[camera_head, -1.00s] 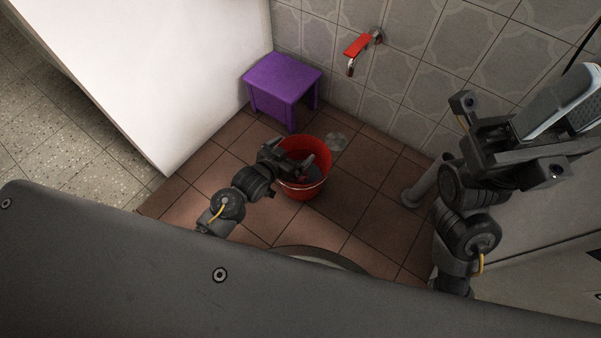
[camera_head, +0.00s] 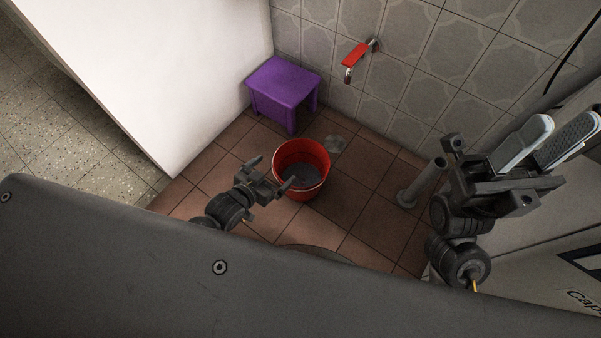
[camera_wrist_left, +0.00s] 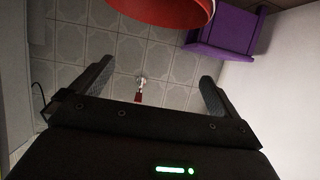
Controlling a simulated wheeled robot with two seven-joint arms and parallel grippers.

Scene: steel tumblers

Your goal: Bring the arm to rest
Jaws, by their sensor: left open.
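My left gripper (camera_head: 276,170) is open and empty in the head view, beside the near left side of a red bucket (camera_head: 316,189). In the left wrist view its two fingers (camera_wrist_left: 155,85) are spread wide with nothing between them. The red bucket rim (camera_wrist_left: 165,17) shows at the top of that view. Something greyish lies in the bucket's bottom; I cannot tell what. My right gripper (camera_head: 568,125) is raised at the right, its two light-backed fingers apart and nothing seen between them.
A purple stool (camera_head: 283,81) stands behind the bucket against the white wall (camera_head: 150,60). A red-handled tap (camera_head: 355,56) sticks out of the tiled wall. A grey pipe (camera_head: 421,184) stands near my right arm.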

